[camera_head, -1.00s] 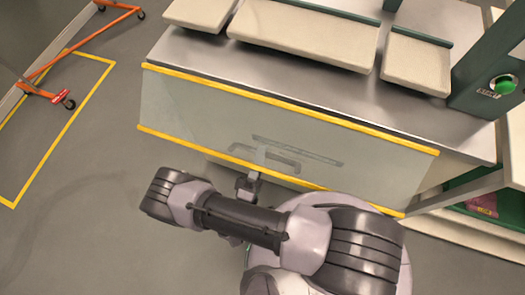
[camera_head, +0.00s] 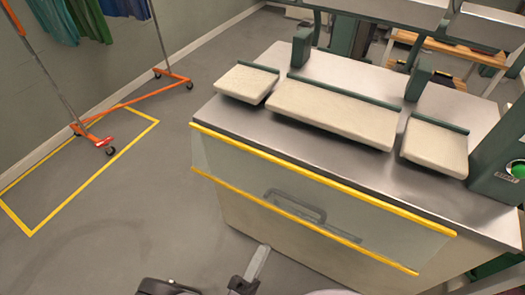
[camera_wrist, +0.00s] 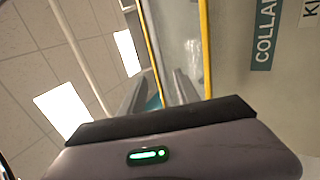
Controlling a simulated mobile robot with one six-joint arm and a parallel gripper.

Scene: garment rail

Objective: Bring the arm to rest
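My gripper (camera_head: 257,266) shows only in part at the bottom edge of the head view, in front of the clear guard panel. Most of my arm is out of that view. In the wrist view, the two grey fingers of my gripper (camera_wrist: 158,92) stand apart with nothing held between them. A yellow-edged clear panel shows beyond them. I cannot tell the exact gap between the fingers and the panel.
The clear guard (camera_head: 310,205) with yellow edges and a grey handle fronts a steel-topped machine (camera_head: 300,146) with cream pads (camera_head: 335,113). An orange wheeled garment rail (camera_head: 135,103) stands left, by a yellow floor outline. Grey floor (camera_head: 150,200) is open at left.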

